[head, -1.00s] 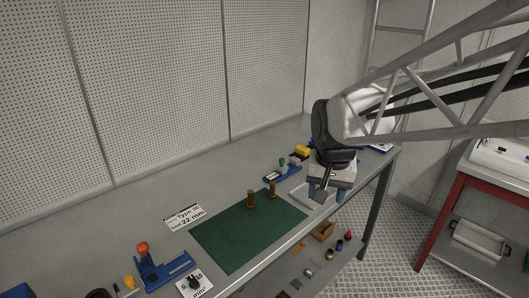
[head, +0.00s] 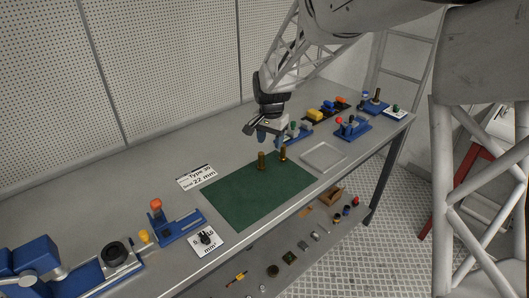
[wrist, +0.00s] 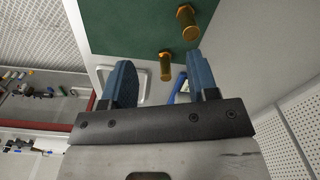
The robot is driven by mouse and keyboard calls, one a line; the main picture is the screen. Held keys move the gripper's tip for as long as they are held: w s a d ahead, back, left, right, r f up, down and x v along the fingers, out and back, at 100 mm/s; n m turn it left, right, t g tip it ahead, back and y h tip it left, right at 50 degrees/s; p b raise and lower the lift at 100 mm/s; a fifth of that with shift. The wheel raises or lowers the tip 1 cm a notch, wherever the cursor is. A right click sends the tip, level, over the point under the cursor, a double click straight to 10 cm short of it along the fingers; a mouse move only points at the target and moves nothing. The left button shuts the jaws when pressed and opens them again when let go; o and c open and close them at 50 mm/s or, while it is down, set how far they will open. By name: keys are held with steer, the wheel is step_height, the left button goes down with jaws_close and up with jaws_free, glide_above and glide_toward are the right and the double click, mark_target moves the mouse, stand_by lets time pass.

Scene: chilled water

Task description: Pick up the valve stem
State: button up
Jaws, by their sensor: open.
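Two upright brass pieces stand on the green mat; I cannot tell which is the valve stem. The left brass piece (head: 262,161) also shows at the top of the wrist view (wrist: 187,22). The right brass piece (head: 283,154) stands near the mat's back right corner, and it also shows in the wrist view (wrist: 166,66). My gripper (head: 266,141) has blue fingers and is above the far side of the mat, behind and above the brass pieces. In the wrist view, my gripper (wrist: 159,66) is open and empty, with the right brass piece showing between its fingers.
The green mat (head: 235,203) lies on the grey bench. A shallow pale tray (head: 323,156) lies to its right. Blue fixtures (head: 353,128) stand farther right, and a blue fixture with an orange knob (head: 180,226) stands left. A label card (head: 196,177) lies by the mat.

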mark_target(261, 153)
steer(key=w+a+f, duration=0.2)
steer(key=a+f, duration=0.1)
steer(key=shift+w, duration=0.25)
steer(key=shift+f, duration=1.25)
steer(key=shift+w+a+f, duration=0.1)
steer(key=shift+f, duration=2.55)
jaws_close()
